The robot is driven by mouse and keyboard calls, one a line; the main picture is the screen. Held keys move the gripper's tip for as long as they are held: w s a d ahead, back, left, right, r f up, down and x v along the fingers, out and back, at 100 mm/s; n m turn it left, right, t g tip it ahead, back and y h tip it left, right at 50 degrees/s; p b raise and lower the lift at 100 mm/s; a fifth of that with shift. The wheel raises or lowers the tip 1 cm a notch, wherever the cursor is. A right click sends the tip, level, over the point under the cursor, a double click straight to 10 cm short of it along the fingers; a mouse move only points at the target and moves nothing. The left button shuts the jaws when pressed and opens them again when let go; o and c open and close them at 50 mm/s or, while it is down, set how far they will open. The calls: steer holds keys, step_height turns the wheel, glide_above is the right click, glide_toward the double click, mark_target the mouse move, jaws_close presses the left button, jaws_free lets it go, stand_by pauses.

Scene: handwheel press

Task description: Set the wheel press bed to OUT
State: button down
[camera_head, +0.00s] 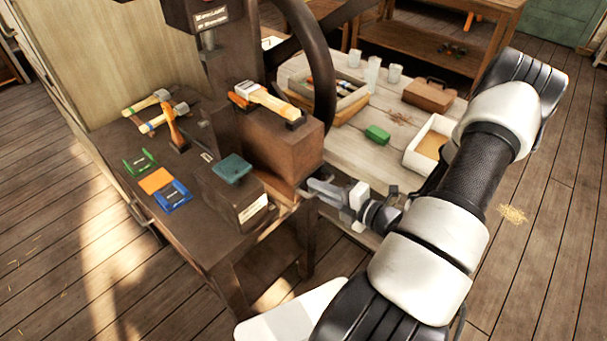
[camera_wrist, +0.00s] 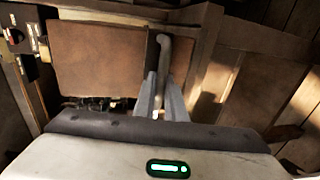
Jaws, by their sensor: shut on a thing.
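The wheel press (camera_head: 237,75) stands on a dark bench, with a large dark handwheel (camera_head: 325,75) at its right side. A brown block (camera_head: 285,150), which may be the press bed, sits low on the press; a brown panel (camera_wrist: 95,60) fills the left of the wrist view. My gripper (camera_head: 318,187) is at the lower right of this block. In the wrist view my gripper (camera_wrist: 163,92) is shut on a grey bent handle (camera_wrist: 164,52), which stands between the fingers. In the head view the fingers hide most of the handle. I cannot tell the bed's setting.
Two hammers (camera_head: 152,104), an orange-handled tool (camera_head: 174,125), coloured pieces (camera_head: 172,195) and a dark box with a teal top (camera_head: 232,170) are on the bench. A pale table (camera_head: 345,140) behind bears trays, jars and a green block (camera_head: 377,134). Wooden floor is open at right.

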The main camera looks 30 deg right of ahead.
steer(key=f+p+v, duration=0.1)
steer(key=f+v, duration=0.2)
steer(key=v, duration=1.1)
steer(key=shift+s+d+p, duration=0.2)
steer(key=shift+s+p, duration=0.1)
steer(key=shift+s, duration=0.05)
steer(key=c, duration=1.8)
jaws_free()
steer(key=shift+s, duration=0.1)
steer(key=v, duration=1.7)
steer(key=shift+s+d, duration=0.2)
